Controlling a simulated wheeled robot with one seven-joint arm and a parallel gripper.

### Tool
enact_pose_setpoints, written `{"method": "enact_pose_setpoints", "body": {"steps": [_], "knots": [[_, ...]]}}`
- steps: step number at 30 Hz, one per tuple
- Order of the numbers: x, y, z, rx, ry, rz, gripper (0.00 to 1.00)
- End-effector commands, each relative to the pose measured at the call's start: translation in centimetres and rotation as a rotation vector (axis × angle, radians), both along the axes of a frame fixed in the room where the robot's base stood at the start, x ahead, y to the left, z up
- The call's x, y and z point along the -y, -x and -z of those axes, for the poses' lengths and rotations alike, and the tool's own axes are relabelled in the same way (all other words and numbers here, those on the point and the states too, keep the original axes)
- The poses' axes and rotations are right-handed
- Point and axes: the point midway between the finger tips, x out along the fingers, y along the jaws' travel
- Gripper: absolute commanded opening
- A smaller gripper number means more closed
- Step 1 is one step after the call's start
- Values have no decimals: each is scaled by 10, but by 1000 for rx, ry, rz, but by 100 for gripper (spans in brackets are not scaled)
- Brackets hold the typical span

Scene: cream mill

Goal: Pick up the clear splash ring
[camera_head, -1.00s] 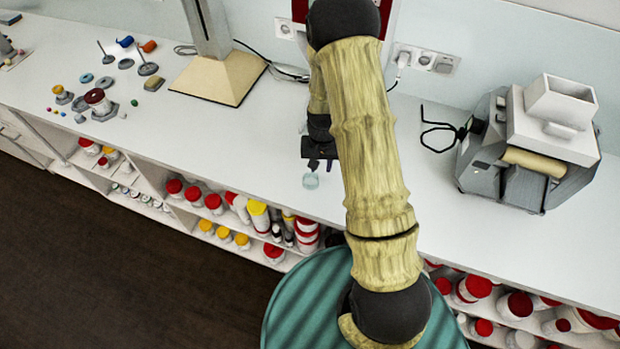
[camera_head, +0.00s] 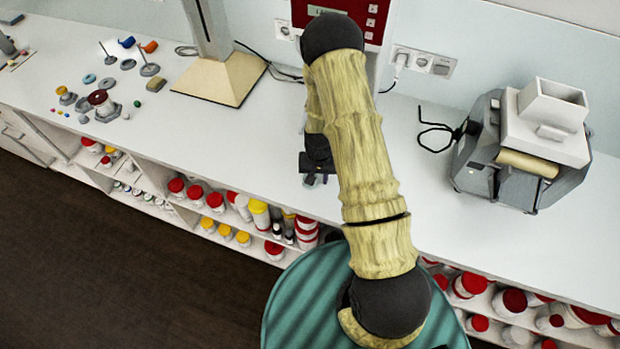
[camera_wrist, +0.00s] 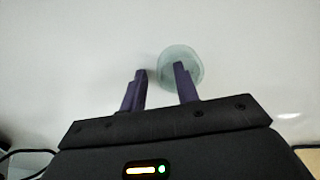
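The clear splash ring (camera_wrist: 181,54) is a pale green, see-through round piece on the white worktop in the wrist view. My gripper (camera_wrist: 161,73) is open, with its two dark purple fingers apart and nothing seen between them but worktop and the ring's left edge. The right finger overlaps the ring in this view, so the ring lies mostly right of the gap. I cannot tell whether the finger touches it. In the head view my gripper (camera_head: 314,178) is over the front of the counter, and the ring is barely visible there, mostly hidden by it.
A grey and white machine with a hopper (camera_head: 540,130) stands on the right of the counter. A red-fronted device (camera_head: 350,15) is behind my arm. A stand with a cream base (camera_head: 220,80) and several small parts are on the left. Jars fill the shelves below.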

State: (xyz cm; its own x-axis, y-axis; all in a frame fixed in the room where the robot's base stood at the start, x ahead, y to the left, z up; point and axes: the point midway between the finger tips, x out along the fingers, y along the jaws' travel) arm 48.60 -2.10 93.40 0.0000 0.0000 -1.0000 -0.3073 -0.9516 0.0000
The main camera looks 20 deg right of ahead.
Motion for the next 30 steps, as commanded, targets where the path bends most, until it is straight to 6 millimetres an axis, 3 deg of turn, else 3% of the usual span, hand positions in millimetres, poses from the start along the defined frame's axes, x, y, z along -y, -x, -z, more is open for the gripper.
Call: {"method": "enact_pose_setpoints", "body": {"steps": [14, 15, 20, 30], "knots": [[0, 0, 0, 0, 0, 0, 31], [0, 0, 0, 0, 0, 0, 29], [0, 0, 0, 0, 0, 0, 0], [0, 0, 0, 0, 0, 0, 0]]}}
